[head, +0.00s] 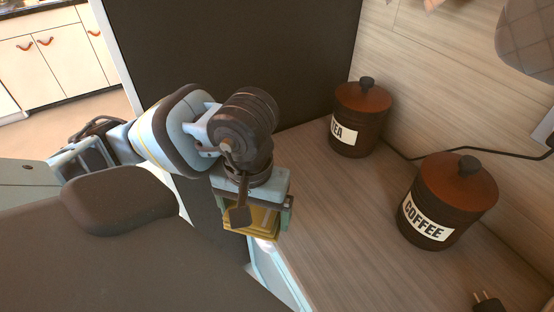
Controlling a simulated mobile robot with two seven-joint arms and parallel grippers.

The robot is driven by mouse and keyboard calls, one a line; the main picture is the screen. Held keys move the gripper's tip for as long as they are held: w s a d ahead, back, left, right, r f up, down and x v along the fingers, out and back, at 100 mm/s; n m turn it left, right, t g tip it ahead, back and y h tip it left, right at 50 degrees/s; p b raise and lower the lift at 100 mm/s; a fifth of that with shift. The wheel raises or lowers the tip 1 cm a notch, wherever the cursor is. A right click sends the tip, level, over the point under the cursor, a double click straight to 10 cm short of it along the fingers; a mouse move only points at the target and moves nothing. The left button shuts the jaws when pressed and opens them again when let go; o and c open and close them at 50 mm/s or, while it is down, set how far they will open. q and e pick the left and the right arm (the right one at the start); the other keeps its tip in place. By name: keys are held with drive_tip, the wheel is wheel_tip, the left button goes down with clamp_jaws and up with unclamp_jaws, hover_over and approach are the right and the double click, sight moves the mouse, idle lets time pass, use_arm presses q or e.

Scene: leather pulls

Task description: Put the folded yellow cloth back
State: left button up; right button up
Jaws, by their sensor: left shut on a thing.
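My left gripper (255,208) points down near the counter's left edge. It is shut on the folded yellow cloth (262,221), which shows as a yellow patch between the fingers. Much of the cloth is hidden by the gripper and wrist. I cannot tell whether the cloth touches anything below it. My right gripper is not in view.
The wooden counter (330,225) is clear in its middle. A brown TEA canister (358,125) stands at the back, and a COFFEE canister (450,190) at the right. A plug (488,303) lies at the front right. A dark tall panel (300,60) rises behind my arm.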

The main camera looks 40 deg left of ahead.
use_arm(q)
drive_tip(key=shift+w+a, duration=0.15)
drive_tip(key=shift+w, duration=0.15)
drive_tip(key=w+a, duration=0.1)
drive_tip(key=w, duration=0.3)
drive_tip(key=w+a+f+p, duration=0.1)
drive_tip(key=w+a, duration=0.1)
drive_tip(key=w, duration=0.2)
drive_tip(key=w+a, duration=0.2)
drive_tip(key=w, duration=0.3)
drive_tip(key=shift+f, duration=0.15)
drive_tip(key=shift+w+a, duration=0.15)
drive_tip(key=shift+w, duration=0.1)
drive_tip(key=shift+w, duration=0.15)
drive_tip(key=shift+w+a, duration=0.15)
drive_tip(key=shift+w, duration=0.1)
wheel_tip(320, 180, down, 3)
drive_tip(key=shift+f+p, duration=0.2)
drive_tip(key=shift+p, duration=0.2)
drive_tip(key=shift+f, duration=0.1)
drive_tip(key=shift+f, duration=0.15)
